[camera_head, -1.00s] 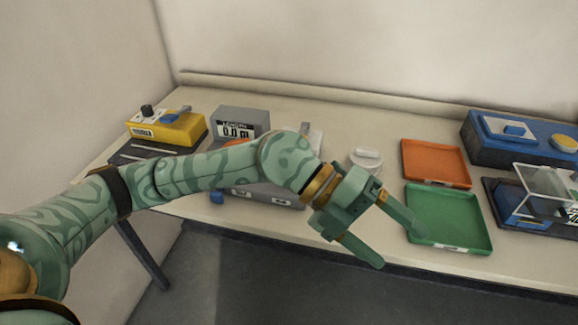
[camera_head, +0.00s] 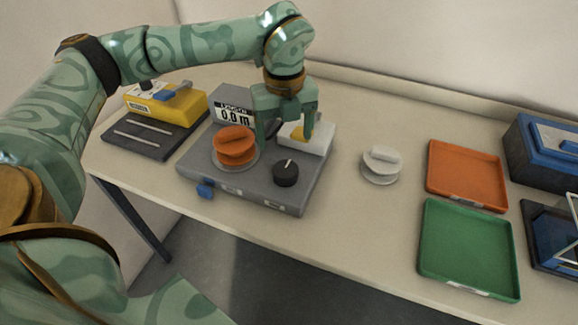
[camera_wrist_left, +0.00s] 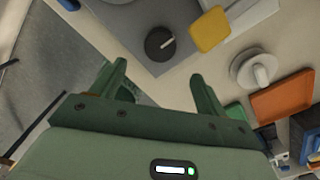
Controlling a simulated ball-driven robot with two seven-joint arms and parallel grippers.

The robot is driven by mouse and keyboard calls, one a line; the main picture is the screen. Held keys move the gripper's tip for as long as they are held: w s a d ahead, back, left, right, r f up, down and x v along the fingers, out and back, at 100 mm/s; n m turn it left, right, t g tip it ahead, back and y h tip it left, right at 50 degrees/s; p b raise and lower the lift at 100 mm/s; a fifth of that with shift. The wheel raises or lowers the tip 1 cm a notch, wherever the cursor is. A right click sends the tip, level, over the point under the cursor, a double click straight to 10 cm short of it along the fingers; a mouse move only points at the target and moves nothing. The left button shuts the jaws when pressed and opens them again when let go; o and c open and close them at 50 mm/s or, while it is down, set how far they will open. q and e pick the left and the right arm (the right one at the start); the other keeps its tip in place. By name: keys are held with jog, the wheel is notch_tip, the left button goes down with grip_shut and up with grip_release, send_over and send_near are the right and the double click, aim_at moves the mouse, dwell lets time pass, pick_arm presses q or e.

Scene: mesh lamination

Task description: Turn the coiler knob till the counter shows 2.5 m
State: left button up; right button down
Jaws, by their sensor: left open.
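The coiler (camera_head: 235,186) is a grey box with an orange spool (camera_head: 236,143) on top. Its counter (camera_head: 235,114) at the back reads 0.0 m. The black knob (camera_head: 286,174) with a pale pointer line is on the coiler's right front; it also shows in the left wrist view (camera_wrist_left: 160,43). My left gripper (camera_head: 285,140) is open and empty, pointing down above the coiler, behind the knob in the head view and apart from it. In the left wrist view its two fingers (camera_wrist_left: 160,85) are spread, with the knob beyond them. My right gripper is out of view.
A white block with a yellow part (camera_head: 306,137) sits on the coiler beside my left gripper. A white spool (camera_head: 381,165), an orange tray (camera_head: 466,203) and a green tray (camera_head: 427,262) lie to the right. A yellow device (camera_head: 165,104) stands left.

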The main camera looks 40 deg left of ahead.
aim_at(285, 169)
pick_arm(q)
notch_tip(285, 169, down, 10)
jog(key=b, duration=0.2)
jog(key=shift+r+b, duration=0.25)
jog(key=shift+b, duration=0.1)
jog(key=shift+f, duration=0.4)
jog(key=c, duration=1)
